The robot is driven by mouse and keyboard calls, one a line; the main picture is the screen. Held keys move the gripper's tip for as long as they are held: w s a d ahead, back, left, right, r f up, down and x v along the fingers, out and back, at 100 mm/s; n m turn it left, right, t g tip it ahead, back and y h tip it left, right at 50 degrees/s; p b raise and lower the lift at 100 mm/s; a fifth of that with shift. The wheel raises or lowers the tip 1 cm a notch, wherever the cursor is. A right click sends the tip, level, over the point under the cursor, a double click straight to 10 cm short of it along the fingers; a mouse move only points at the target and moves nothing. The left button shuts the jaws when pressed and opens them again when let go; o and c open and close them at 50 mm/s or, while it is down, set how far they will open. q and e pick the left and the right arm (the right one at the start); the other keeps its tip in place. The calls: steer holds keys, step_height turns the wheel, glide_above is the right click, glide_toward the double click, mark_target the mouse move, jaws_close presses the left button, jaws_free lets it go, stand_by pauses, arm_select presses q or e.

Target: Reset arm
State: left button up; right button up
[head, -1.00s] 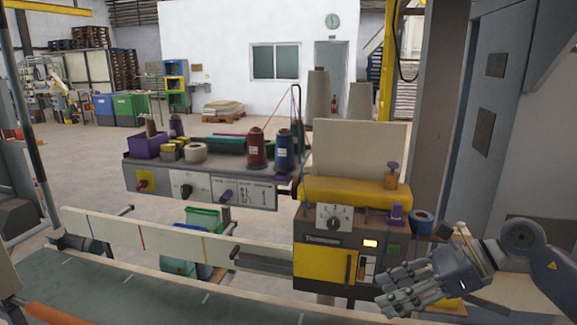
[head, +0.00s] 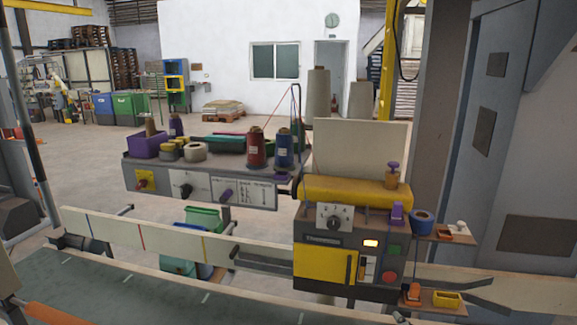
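Neither of my grippers shows in the head view now. Nothing of mine covers this front. A control panel (head: 205,188) with knobs stands to its left.
A conveyor (head: 130,298) runs along the front, with a pale guide rail (head: 120,232) behind it. Small shelves at the right hold a yellow bin (head: 446,299) and an orange item (head: 413,293). Thread spools (head: 256,149) stand on the panel's top. A grey cabinet (head: 490,130) stands at the right.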

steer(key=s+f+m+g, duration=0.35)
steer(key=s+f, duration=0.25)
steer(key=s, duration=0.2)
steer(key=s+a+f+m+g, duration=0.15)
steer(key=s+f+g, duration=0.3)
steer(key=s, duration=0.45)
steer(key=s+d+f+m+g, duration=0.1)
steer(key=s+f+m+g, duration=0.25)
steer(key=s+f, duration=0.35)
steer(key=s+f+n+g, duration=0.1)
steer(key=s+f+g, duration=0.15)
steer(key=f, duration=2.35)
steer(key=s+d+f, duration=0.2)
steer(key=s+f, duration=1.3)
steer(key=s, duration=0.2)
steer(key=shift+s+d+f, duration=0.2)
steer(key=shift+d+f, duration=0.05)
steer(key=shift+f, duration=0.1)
